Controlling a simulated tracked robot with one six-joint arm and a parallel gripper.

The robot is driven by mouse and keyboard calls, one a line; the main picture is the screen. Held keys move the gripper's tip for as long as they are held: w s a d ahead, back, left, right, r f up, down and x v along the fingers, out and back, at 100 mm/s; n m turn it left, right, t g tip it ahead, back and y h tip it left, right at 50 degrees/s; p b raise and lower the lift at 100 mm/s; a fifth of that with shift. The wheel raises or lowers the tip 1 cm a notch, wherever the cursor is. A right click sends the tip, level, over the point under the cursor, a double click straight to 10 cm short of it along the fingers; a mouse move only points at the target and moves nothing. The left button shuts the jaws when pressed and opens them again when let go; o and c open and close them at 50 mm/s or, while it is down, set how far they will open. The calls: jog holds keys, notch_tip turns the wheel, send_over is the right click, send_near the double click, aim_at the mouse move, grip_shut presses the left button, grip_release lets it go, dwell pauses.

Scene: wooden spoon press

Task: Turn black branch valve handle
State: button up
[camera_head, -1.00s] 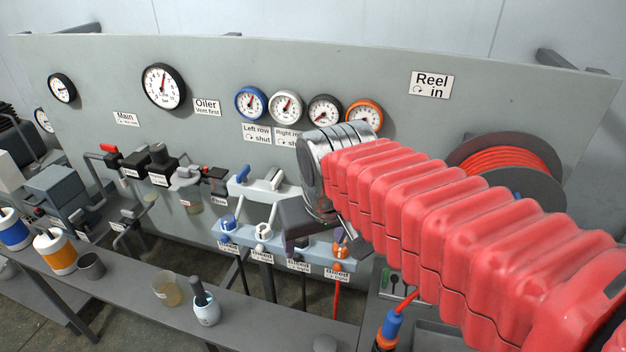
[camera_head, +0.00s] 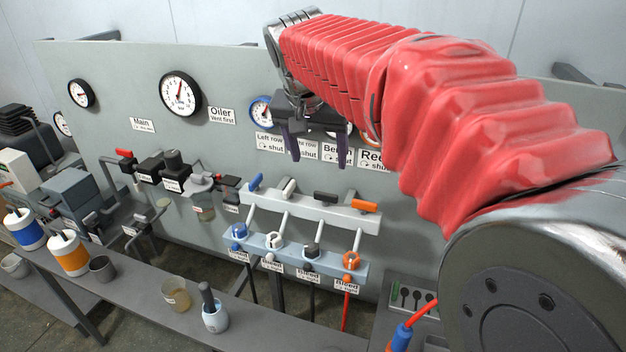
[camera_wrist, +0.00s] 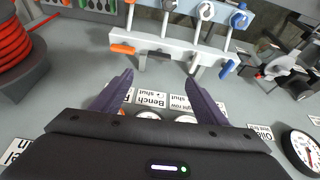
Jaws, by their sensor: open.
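The black branch valve handle (camera_head: 325,197) lies crosswise on the light manifold bar (camera_head: 300,210), between the white handle (camera_head: 289,187) and the orange handle (camera_head: 365,206). The blue handle (camera_head: 255,182) is at the left end. In the wrist view the row looks upside down, with the black handle (camera_wrist: 158,54) right of the orange one (camera_wrist: 122,49). My gripper (camera_head: 317,150) is open and empty, its purple fingers hanging above the black handle, apart from it. The wrist view shows both fingers (camera_wrist: 160,77) spread.
Below the handles is a lower bar (camera_head: 290,253) with coloured fittings and hanging hoses. Gauges and labels cover the panel (camera_head: 235,75); my arm hides some. The shelf (camera_head: 130,283) holds cups and bottles. A red hose reel (camera_wrist: 18,55) is left in the wrist view.

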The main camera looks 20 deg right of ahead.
aim_at(326, 194)
jog(key=shift+s+f+m, duration=0.1)
jog(key=shift+m, duration=0.2)
jog(key=shift+f, duration=0.1)
jog(key=x, duration=1.3)
jog(key=shift+d+f, duration=0.1)
jog(key=shift+f, duration=0.25)
jog(key=shift+c, duration=0.5)
jog(key=c, duration=1)
